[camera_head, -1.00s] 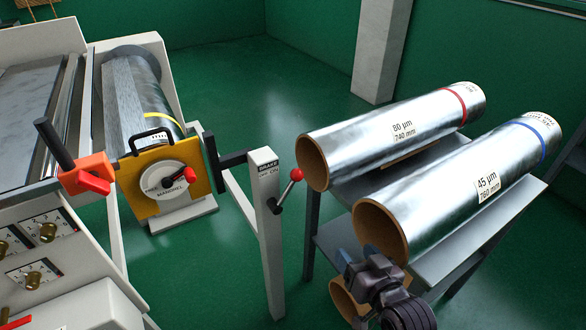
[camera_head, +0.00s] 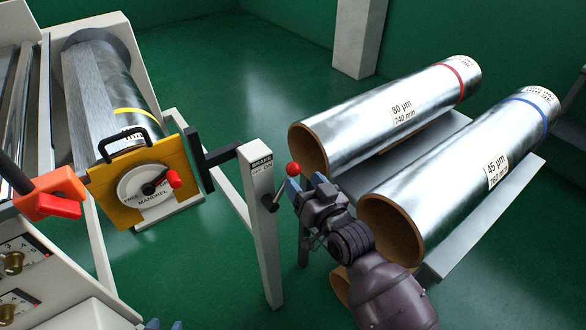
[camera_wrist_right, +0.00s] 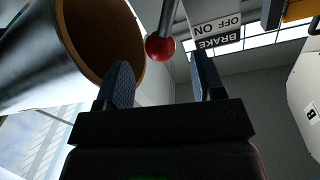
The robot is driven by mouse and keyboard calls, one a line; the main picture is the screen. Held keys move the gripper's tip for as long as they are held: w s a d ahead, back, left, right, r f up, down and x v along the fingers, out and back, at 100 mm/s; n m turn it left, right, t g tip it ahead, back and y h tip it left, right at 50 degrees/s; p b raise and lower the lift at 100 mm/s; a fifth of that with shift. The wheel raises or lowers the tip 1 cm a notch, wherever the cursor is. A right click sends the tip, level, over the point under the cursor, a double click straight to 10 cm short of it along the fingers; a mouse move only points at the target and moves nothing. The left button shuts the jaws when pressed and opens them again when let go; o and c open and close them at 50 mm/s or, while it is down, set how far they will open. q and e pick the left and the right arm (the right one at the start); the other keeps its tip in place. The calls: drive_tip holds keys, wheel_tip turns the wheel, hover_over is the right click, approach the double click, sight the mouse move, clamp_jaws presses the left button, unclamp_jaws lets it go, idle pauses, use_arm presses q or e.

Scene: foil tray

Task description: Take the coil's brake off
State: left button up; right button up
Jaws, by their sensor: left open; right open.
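The brake lever (camera_head: 279,187) is on a white post (camera_head: 262,220) labelled BRAKE, OFF, ON. It tilts toward the ON side and ends in a red ball (camera_head: 293,169). The coil (camera_head: 112,82) is at the left, behind a yellow plate (camera_head: 120,207). My right gripper (camera_head: 303,183) is open beside the red ball. In the right wrist view the ball (camera_wrist_right: 160,47) appears between the open fingers (camera_wrist_right: 160,70), just beyond their tips; contact is not visible. My left gripper (camera_head: 165,325) is open, only its blue fingertips showing at the bottom edge.
The 80 µm roll (camera_head: 385,118) and the 45 µm roll (camera_head: 460,165) lie on a grey rack (camera_head: 490,220) close to my right arm. A red-orange clamp handle (camera_head: 50,195) is at the left. Green floor lies open behind the post.

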sight(297, 174)
drive_tip(key=shift+x, duration=2.7)
clamp_jaws()
